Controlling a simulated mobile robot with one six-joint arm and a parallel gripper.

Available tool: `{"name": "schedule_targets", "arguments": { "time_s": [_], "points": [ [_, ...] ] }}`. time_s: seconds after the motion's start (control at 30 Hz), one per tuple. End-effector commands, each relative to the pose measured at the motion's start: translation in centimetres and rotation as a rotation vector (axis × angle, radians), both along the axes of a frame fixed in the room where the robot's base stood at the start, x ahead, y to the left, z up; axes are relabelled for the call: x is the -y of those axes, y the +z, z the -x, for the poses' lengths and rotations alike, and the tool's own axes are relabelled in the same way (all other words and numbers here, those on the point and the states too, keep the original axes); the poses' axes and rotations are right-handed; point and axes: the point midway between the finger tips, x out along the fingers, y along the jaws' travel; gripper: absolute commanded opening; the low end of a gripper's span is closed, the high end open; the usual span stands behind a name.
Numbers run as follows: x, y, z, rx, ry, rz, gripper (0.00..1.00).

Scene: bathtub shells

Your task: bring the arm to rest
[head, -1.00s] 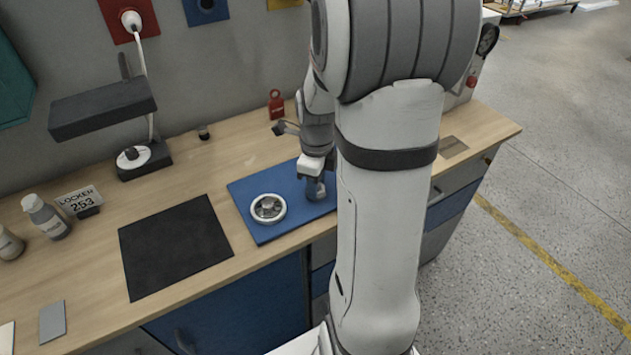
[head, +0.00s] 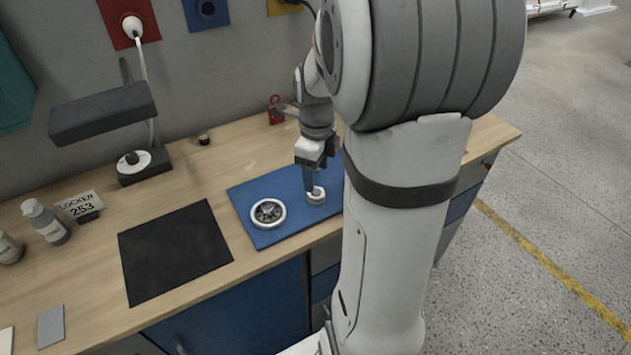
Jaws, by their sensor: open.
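My gripper (head: 312,185) points down over the blue mat (head: 262,232) on the workbench. Its fingers are small in the picture, and it is open. A small light round part (head: 316,196) sits on the mat right at the fingertips; I cannot tell whether they touch it. My arm hides the right end of the mat.
A black mat (head: 174,250) lies left of the blue one. A desk lamp (head: 103,110), bottles (head: 46,222) and a locker sign (head: 82,207) stand further left. A red tag (head: 275,110) stands near the wall behind the gripper. Bare wood surrounds the mats.

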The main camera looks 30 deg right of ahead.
Motion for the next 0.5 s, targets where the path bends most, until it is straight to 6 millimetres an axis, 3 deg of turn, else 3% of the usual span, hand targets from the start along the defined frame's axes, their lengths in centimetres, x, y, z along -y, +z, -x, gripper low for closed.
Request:
{"name": "schedule_targets", "arguments": {
  "time_s": [0.2,0.37,0.5],
  "points": [
    [0.0,2.1,0.0,0.001,0.0,0.0,0.61],
    [0.0,2.3,0.0,0.0,0.006,0.0,0.61],
    [-0.9,2.8,0.5,0.013,0.126,0.005,0.61]
  ]
}}
